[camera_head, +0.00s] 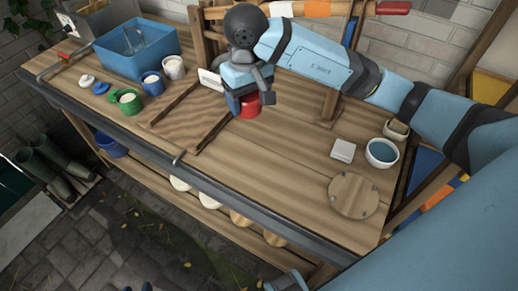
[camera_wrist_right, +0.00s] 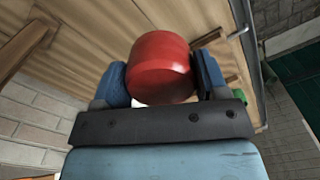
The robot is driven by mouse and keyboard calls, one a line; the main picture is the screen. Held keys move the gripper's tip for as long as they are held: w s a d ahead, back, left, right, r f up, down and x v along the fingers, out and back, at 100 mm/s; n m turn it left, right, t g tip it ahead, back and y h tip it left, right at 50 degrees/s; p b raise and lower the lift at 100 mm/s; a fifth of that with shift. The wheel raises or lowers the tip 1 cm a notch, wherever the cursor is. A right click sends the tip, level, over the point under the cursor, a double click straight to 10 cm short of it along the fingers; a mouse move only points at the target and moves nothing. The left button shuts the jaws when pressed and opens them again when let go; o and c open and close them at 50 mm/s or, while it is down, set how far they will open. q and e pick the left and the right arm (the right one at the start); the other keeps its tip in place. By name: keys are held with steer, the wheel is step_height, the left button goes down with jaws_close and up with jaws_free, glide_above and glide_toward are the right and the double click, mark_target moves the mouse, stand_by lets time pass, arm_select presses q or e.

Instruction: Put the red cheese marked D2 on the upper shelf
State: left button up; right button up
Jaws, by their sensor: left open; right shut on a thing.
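My right gripper (camera_head: 248,98) reaches in from the right over the wooden bench. It is shut on a red round cheese (camera_head: 250,109), which shows below the fingers near the middle of the bench top. In the right wrist view the red cheese (camera_wrist_right: 160,66) sits between the two blue fingers of the right gripper (camera_wrist_right: 162,80). No D2 mark is readable. I cannot tell whether the cheese touches the bench. A lower shelf (camera_head: 215,208) under the bench holds several pale round pieces. Which board is the upper shelf is unclear. My left gripper is not in view.
A wooden frame (camera_head: 182,100) lies left of the cheese. A blue bin (camera_head: 118,62), a green mug (camera_head: 130,105) and several small pots stand at the left. A white block (camera_head: 343,151), a bowl (camera_head: 382,151) and a round board (camera_head: 354,195) lie at right. The middle front is clear.

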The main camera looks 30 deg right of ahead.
mark_target(251, 157)
step_height(251, 157, down, 18)
steer(key=shift+r+p, duration=0.1)
steer(key=shift+p, duration=0.2)
steer(key=shift+f, duration=0.2)
steer(key=o, duration=1)
steer(key=shift+r, duration=0.1)
